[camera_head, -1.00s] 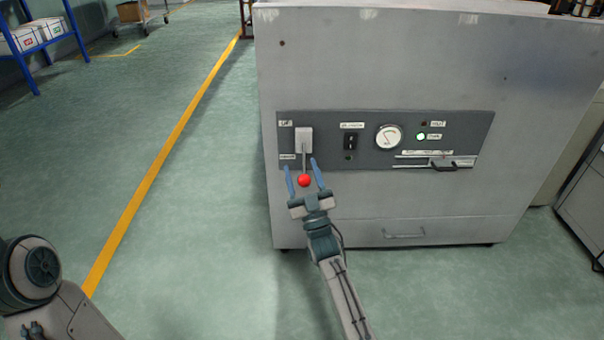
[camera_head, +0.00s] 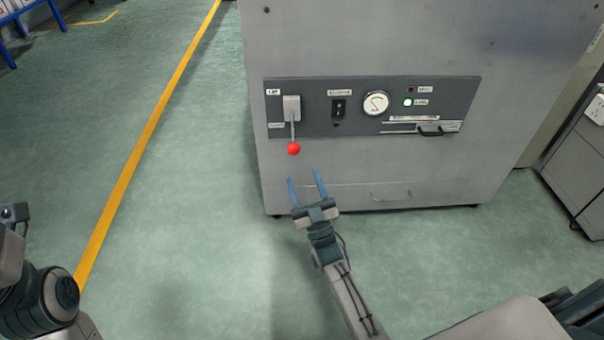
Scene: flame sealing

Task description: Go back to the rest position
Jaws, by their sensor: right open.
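A grey machine cabinet (camera_head: 350,170) stands in front of me with a dark control panel (camera_head: 360,118) on its face. At the panel's left is a lever with a red ball knob (camera_head: 293,149), and the lever points down. My right gripper (camera_head: 305,177) is open and empty, with two blue fingers pointing up toward the cabinet. It is below the red knob and apart from it. Part of my left arm shows at the lower left edge, but its gripper is not in view.
The panel also carries a black switch (camera_head: 338,108), a round gauge (camera_head: 376,103), a lit green lamp (camera_head: 407,102) and a slider handle (camera_head: 430,131). A yellow floor line (camera_head: 150,130) runs along the left. A grey cabinet (camera_head: 580,160) stands at the right. The green floor between is clear.

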